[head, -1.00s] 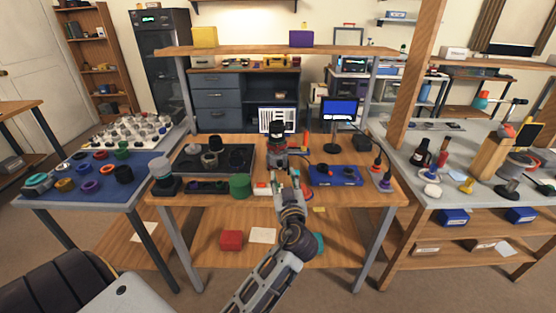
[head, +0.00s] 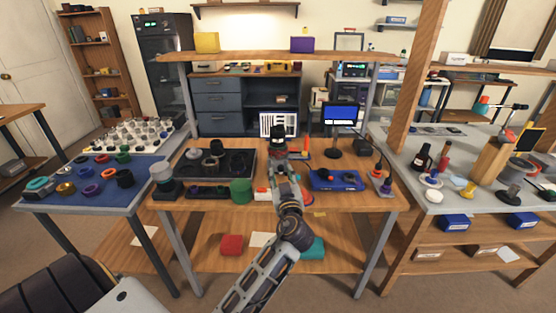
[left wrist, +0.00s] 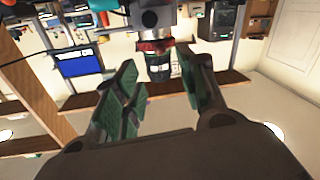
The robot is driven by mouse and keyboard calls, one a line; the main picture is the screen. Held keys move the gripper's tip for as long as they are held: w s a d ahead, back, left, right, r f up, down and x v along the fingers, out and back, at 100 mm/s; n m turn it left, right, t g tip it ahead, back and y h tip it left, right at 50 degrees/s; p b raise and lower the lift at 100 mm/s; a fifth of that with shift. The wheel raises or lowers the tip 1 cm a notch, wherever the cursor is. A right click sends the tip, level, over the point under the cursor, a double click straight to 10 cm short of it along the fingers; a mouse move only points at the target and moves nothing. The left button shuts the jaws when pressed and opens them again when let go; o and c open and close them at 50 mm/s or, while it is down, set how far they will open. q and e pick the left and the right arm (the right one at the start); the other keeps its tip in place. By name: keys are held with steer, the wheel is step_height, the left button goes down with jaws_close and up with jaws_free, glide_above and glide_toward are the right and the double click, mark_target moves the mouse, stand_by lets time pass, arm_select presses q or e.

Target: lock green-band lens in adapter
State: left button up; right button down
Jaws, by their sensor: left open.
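A black cylindrical lens (left wrist: 159,68) joins a red ring (left wrist: 154,46) on a grey mount (left wrist: 152,18) in the left wrist view, where the scene appears upside down. I cannot make out a green band on it or tell whether it is locked. My left gripper (left wrist: 156,58) is open, its green-padded fingers spread to either side of the lens, with gaps showing. In the head view my left gripper (head: 281,166) is over the middle of the bench, in front of the dark upright lens stack (head: 278,141), which it partly hides. My right gripper is not in view.
A monitor (head: 340,115) stands behind. A side table with a blue mat (head: 75,195) carries several coloured rings.

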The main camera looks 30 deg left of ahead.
mark_target(278, 158)
arm_select(q)
steer(key=p+x, duration=0.1)
steer(key=x, duration=0.7)
steer(key=shift+w+a, duration=0.3)
steer(key=shift+w, duration=0.05)
steer(key=shift+w+a, duration=0.35)
steer(key=shift+w, duration=0.05)
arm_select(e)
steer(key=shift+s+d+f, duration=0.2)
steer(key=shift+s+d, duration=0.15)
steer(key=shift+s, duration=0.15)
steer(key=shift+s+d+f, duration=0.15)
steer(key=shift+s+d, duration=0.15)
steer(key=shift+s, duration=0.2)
arm_select(q)
jaws_close()
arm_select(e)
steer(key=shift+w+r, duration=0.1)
